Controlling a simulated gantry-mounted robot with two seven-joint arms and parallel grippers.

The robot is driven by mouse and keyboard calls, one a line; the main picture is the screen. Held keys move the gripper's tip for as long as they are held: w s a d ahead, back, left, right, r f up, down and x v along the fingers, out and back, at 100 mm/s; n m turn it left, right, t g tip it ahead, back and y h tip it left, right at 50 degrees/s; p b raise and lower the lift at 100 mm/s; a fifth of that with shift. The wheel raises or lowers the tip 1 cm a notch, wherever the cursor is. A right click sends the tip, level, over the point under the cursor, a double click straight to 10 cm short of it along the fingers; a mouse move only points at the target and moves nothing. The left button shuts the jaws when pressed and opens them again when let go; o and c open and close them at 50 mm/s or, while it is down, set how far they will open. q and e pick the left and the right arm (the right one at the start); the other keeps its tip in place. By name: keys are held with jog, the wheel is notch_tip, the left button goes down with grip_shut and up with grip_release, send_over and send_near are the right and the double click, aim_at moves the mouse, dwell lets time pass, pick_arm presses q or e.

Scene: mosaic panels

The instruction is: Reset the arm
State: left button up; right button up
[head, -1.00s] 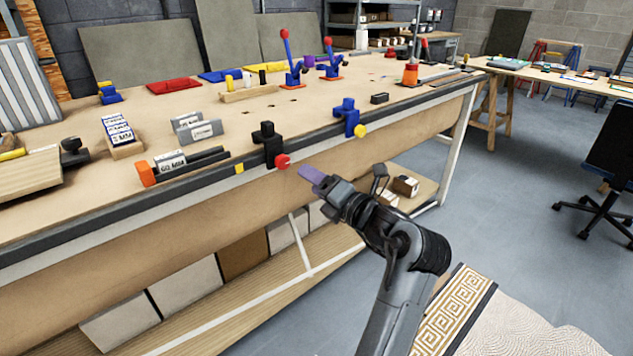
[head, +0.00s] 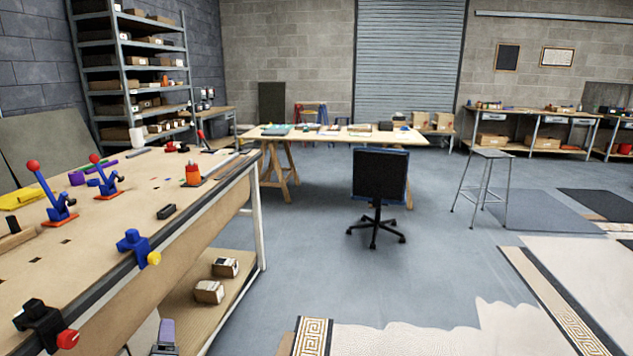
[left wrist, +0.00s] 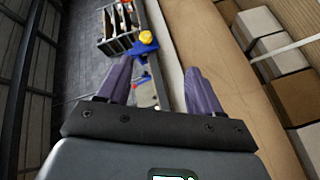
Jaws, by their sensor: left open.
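My left gripper (head: 166,336) shows at the bottom edge of the head view, in front of the workbench (head: 190,225). Only its purple fingers and a bit of its body show there. In the left wrist view its two purple fingers (left wrist: 160,80) are spread apart with nothing between them. Beyond their tips is a blue clamp (left wrist: 145,45) with a yellow knob on the bench edge. The same blue clamp (head: 133,243) shows in the head view. Most of my left arm is out of frame. My right gripper is in neither view.
A black clamp (head: 42,322) with a red knob is on the bench edge. Small boxes (head: 209,291) lie on the lower shelf. An office chair (head: 380,180), a trestle table (head: 338,138) and a stool (head: 487,160) stand beyond.

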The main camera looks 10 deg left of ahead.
pick_arm(q)
jog(key=s+d+f+m+g+h+p, duration=0.3)
jog(key=s+d+f+m+h+p, duration=0.15)
jog(key=s+d+m, duration=0.4)
jog(key=s+d+f+m+g+h+p, duration=0.3)
jog(key=s+d+m+g+h+p, duration=0.15)
jog(key=s+d+m, duration=0.45)
jog(key=s+d+m+g+p, duration=0.2)
jog(key=s+m+g+p, duration=0.15)
jog(key=s, duration=0.75)
notch_tip(320, 180, up, 37)
jog(key=p, duration=3.6)
jog(key=shift+a+t+h+p, duration=0.15)
jog(key=shift+t+h+p, duration=0.15)
jog(key=shift+t+h, duration=0.1)
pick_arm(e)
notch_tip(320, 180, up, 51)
pick_arm(q)
jog(key=shift+w+f, duration=0.1)
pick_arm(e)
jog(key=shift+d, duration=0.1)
